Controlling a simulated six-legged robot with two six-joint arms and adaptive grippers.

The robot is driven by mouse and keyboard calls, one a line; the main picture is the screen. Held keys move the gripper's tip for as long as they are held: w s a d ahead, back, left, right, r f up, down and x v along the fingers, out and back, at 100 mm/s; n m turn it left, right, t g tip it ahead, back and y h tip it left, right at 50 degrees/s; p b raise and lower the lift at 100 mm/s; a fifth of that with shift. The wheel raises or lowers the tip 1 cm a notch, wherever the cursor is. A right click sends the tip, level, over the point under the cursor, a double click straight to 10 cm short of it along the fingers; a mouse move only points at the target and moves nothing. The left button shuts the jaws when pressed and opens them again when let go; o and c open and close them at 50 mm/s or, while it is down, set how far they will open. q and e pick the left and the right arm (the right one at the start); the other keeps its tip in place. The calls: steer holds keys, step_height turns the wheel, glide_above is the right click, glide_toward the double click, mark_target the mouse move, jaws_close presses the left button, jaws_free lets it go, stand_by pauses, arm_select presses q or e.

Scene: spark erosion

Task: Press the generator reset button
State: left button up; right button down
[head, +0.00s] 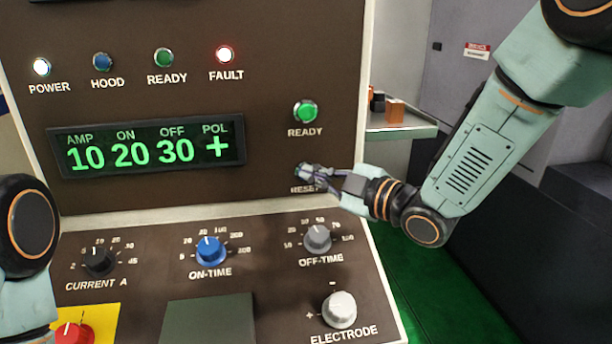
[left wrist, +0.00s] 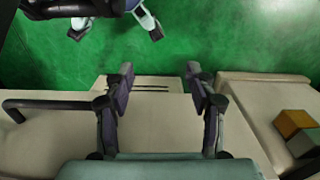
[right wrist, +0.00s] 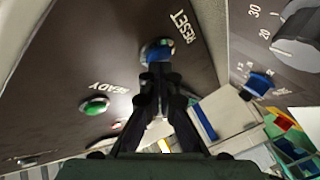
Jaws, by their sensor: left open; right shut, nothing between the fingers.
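The blue reset button (right wrist: 157,50) sits on the brown generator panel beside its RESET label in the right wrist view. My right gripper (right wrist: 160,72) is shut and empty, its fingertips right in front of the button's lower edge. I cannot tell whether they touch it. In the head view the right gripper (head: 312,176) covers the button and part of the RESET label (head: 304,189). The fault lamp (head: 225,55) glows red-white. My left gripper (left wrist: 159,74) is open and empty, pointing toward the green floor.
A green READY button (head: 305,112) lies just above the right gripper. The sloped lower panel holds an off-time knob (head: 317,238), an electrode knob (head: 340,309) and a red button (head: 73,333) on yellow. A shelf (head: 400,131) stands behind the right arm. A beige bench (left wrist: 45,140) lies below the left gripper.

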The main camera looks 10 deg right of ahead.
steer(key=shift+w, duration=0.1)
stand_by(0.5)
steer(key=shift+s+f, duration=0.1)
steer(key=shift+s, duration=0.35)
steer(key=s, duration=0.6)
stand_by(0.9)
